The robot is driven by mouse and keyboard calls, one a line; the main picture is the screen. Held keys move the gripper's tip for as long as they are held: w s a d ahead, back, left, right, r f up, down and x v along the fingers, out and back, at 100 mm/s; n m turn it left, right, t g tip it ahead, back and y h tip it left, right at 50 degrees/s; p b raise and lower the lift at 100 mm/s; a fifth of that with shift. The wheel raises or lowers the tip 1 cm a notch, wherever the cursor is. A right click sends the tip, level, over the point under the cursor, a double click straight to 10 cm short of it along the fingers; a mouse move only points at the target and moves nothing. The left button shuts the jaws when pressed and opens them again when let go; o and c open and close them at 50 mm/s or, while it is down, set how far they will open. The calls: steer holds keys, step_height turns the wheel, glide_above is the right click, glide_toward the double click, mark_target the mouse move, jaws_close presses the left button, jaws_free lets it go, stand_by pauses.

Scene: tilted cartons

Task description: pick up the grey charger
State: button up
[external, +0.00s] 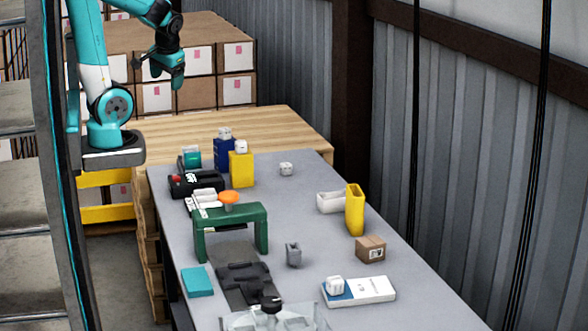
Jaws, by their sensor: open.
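A small grey block-shaped object (293,255), which looks like the grey charger, stands on the grey table (325,235) near its middle. It is right of the green step-shaped stand (237,215), with bare tabletop around it. My gripper (158,70) is up at the top left, in front of the stacked cartons, far from the charger and above table height. It is small and dark here; it is open and I see nothing held in it.
A brown carton (370,249) and a yellow upright box (355,209) stand right of the charger. A flat white box (360,291) lies in front, with a white cube (334,285) on it. A dark folded item (243,282) and a teal block (197,282) lie left.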

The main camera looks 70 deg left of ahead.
stand_by(0.3)
steer(key=shift+c, duration=1.3)
